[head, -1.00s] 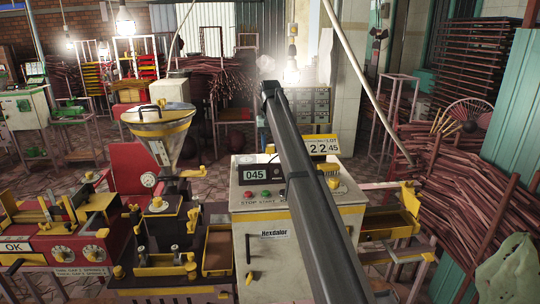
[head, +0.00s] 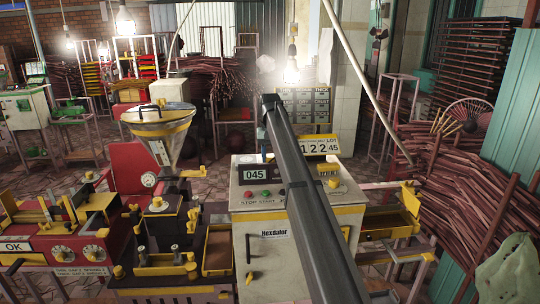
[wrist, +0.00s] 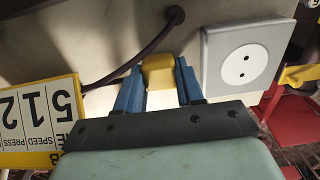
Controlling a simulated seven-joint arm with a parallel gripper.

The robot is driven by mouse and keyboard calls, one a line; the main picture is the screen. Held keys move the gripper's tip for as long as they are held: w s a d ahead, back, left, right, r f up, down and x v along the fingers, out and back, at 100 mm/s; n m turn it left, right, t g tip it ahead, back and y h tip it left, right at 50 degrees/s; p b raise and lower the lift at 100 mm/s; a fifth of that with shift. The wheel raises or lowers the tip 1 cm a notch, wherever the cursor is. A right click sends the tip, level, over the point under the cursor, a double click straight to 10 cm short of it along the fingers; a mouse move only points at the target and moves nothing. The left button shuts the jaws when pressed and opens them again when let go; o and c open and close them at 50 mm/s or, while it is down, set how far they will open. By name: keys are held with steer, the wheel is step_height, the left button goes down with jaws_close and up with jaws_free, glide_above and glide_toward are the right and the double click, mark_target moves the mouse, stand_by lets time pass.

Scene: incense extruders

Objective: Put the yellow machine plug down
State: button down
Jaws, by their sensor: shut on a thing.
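In the wrist view my gripper (wrist: 160,88) has two blue fingers, shut on the yellow plug (wrist: 158,72). The plug is a small yellow block between the fingertips, in front of a pale machine panel. A round two-hole socket (wrist: 243,64) on a grey plate is just right of the plug, apart from it. A dark cable (wrist: 132,66) runs from a hole in the panel down to the left behind the left finger; its join to the plug is hidden. In the head view my gripper and the plug are not visible; my dark arm crosses in front of the cream machine (head: 262,222).
A yellow-framed number board (wrist: 40,120) stands close left of my gripper in the wrist view. In the head view a hopper machine (head: 160,130) stands left of the cream machine, and a yellow tray (head: 392,222) and stacked incense sticks (head: 480,200) are at right.

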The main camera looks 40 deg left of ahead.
mark_target(271, 156)
steer(key=shift+f, duration=0.15)
steer(key=c, duration=0.7)
jaws_free()
step_height(271, 156, up, 13)
steer(key=shift+d, duration=0.1)
stand_by(0.5)
